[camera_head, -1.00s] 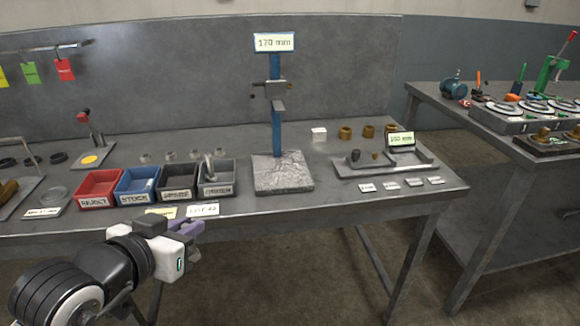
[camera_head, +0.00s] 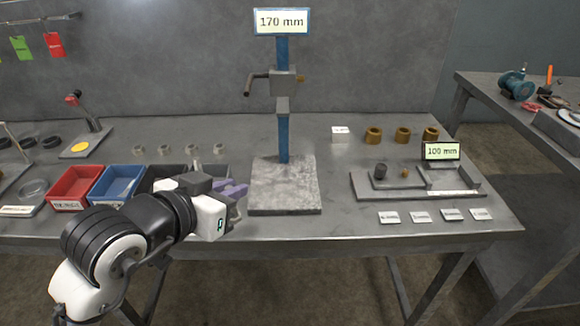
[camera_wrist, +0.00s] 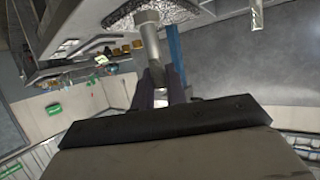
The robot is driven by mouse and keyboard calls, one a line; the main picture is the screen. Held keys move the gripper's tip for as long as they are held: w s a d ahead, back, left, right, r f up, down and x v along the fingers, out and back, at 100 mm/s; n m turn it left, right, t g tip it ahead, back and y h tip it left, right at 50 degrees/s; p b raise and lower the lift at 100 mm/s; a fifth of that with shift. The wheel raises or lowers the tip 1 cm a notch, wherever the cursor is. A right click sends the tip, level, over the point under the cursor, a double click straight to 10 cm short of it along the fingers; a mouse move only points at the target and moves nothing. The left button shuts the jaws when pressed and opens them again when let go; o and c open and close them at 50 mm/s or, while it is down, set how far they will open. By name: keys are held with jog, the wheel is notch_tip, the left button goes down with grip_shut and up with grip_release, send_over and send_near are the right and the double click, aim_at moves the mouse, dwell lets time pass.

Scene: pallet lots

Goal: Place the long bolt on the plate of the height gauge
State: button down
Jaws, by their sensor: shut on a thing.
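The height gauge stands on the bench with a grey speckled plate (camera_head: 285,192), a blue column (camera_head: 283,138) and a 170 mm display (camera_head: 282,21). My gripper (camera_head: 236,190) is just left of the plate, low over the bench's front part. In the wrist view my gripper (camera_wrist: 160,84) is shut on a grey metal bolt (camera_wrist: 150,42), which extends beyond the fingertips. The plate (camera_wrist: 170,12) shows at the top of that view, beyond the bolt. In the head view the held bolt is hidden or too small to make out. The plate looks bare.
Red (camera_head: 74,187) and blue (camera_head: 117,187) bins stand left of the gauge; my arm partly covers the darker bins. A tray (camera_head: 415,187) with small parts and a 100 mm display is to the right, with brass rings (camera_head: 402,135) behind and white labels in front.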

jog(key=shift+w+d+r+p, duration=0.2)
jog(key=shift+w+r+p, duration=0.2)
jog(key=shift+p, duration=0.3)
jog(key=shift+w+d+r+p+x, duration=0.15)
jog(key=shift+r+p+x, duration=0.6)
jog(key=shift+x, duration=2.05)
jog(key=shift+w+d+r+p+x, duration=0.1)
jog(key=shift+p+x, duration=1.3)
jog(key=shift+x, duration=1.45)
jog(key=shift+w+d+r+p+x, duration=0.15)
jog(key=shift+r+p+x, duration=0.6)
jog(key=shift+x, duration=2.05)
jog(key=shift+f, duration=0.4)
jog(key=c, duration=1.4)
grip_release()
jog(key=shift+r+p, duration=0.1)
jog(key=shift+p, duration=0.2)
jog(key=b+v, duration=0.2)
jog(key=v, duration=1)
